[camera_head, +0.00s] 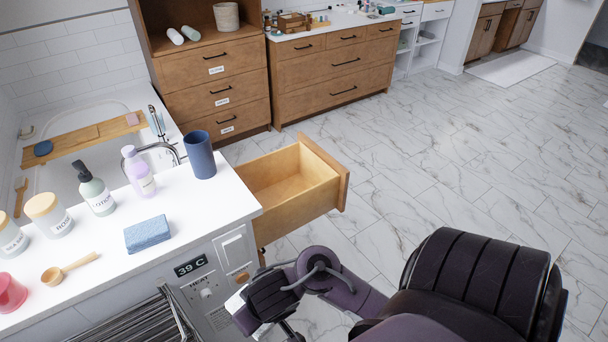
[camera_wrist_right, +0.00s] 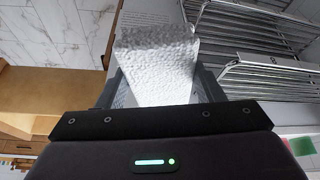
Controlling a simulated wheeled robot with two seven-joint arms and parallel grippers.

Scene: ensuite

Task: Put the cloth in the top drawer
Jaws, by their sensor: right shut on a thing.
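A white, rough-textured cloth (camera_wrist_right: 160,65) is between the fingers of my right gripper (camera_wrist_right: 152,90), which is shut on it. In the head view my right gripper (camera_head: 250,302) is low by the front of the white counter, below the open drawer; the cloth is mostly hidden there. The wooden top drawer (camera_head: 318,200) is pulled out at the counter's right end, and its visible inside is empty. Pale wood, apparently the drawer (camera_wrist_right: 55,95), shows left of the cloth in the right wrist view. My left gripper is not in view.
A metal rack (camera_head: 150,322) is close to my right gripper and shows in the wrist view (camera_wrist_right: 255,60). The counter (camera_head: 190,215) holds a folded blue cloth-like block (camera_head: 148,234), a blue cup (camera_head: 200,155), bottles and jars. The tiled floor beyond the drawer is clear.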

